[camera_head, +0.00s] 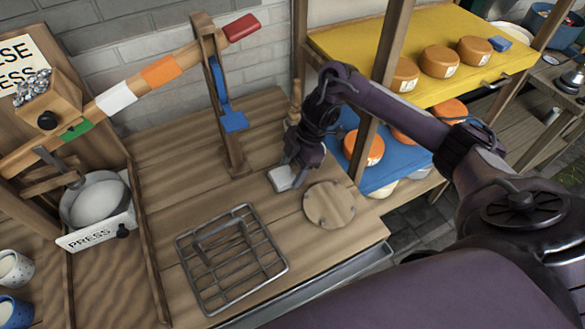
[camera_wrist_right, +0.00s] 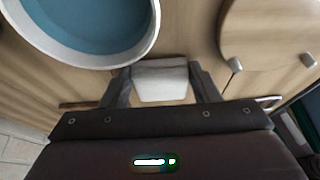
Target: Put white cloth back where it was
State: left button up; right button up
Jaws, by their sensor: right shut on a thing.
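The white cloth (camera_head: 281,178) is a small folded pad at the fingertips of my right gripper (camera_head: 291,168), low over or on the wooden worktop beside the round wooden lid. In the right wrist view the cloth (camera_wrist_right: 160,80) sits between the two fingers of the right gripper (camera_wrist_right: 162,84), which is shut on it. I cannot tell whether the cloth touches the worktop. My left gripper is not in view.
The round wooden lid (camera_head: 330,205) and a wire rack (camera_head: 231,260) lie on the worktop. A wooden post (camera_head: 222,95) stands behind. A cheese press (camera_head: 97,205) is at left; shelves with orange cheeses (camera_head: 440,60) are at right. The wrist view shows a blue-lined bowl (camera_wrist_right: 90,25).

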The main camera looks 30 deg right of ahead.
jog(key=o, duration=0.9)
jog(key=shift+f, duration=0.1)
jog(key=p+v, duration=0.1)
jog(key=v, duration=0.6)
jog(key=shift+d+r, duration=0.1)
jog(key=shift+r, duration=0.3)
